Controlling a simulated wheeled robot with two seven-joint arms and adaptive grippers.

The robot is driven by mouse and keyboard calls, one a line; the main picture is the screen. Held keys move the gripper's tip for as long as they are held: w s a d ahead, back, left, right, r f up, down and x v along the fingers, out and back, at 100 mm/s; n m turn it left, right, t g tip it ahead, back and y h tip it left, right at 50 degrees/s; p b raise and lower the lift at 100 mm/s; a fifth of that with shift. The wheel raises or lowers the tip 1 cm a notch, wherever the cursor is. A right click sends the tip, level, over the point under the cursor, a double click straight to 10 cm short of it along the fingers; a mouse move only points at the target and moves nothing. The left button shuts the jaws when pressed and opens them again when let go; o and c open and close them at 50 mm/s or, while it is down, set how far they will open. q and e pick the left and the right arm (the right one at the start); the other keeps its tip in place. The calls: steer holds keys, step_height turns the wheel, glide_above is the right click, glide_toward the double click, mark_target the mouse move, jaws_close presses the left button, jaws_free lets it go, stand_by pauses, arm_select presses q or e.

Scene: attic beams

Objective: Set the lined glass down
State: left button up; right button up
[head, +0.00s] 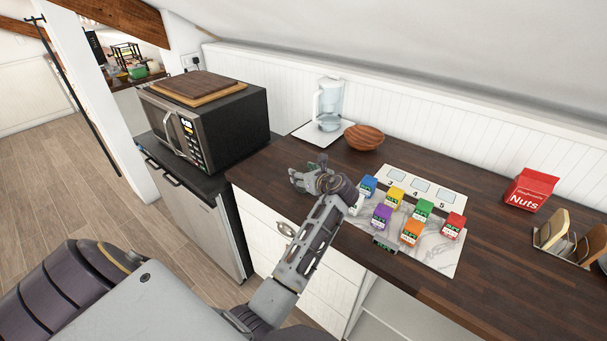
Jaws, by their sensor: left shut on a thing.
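My left gripper (312,178) is over the dark wooden counter (290,152), in front of the jug and left of the small coloured boxes. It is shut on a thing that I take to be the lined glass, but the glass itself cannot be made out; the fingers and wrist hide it. I cannot tell whether it touches the counter. My right gripper is not in view.
Several small coloured boxes (382,216) stand on a marble board (435,258) by a numbered white strip (452,199). Counter behind the gripper is clear.

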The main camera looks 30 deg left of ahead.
arm_select(q)
steer(key=o, duration=1)
steer(key=shift+f, duration=0.1)
steer(key=shift+o, duration=0.7)
steer(key=shift+p+v, duration=1.15)
steer(key=shift+v, duration=0.05)
steer(key=p+v, duration=0.6)
steer(key=v, duration=0.3)
steer(key=shift+s+d+r+p, duration=0.15)
steer(key=shift+d+r+p, duration=0.1)
steer(key=shift+p, duration=0.1)
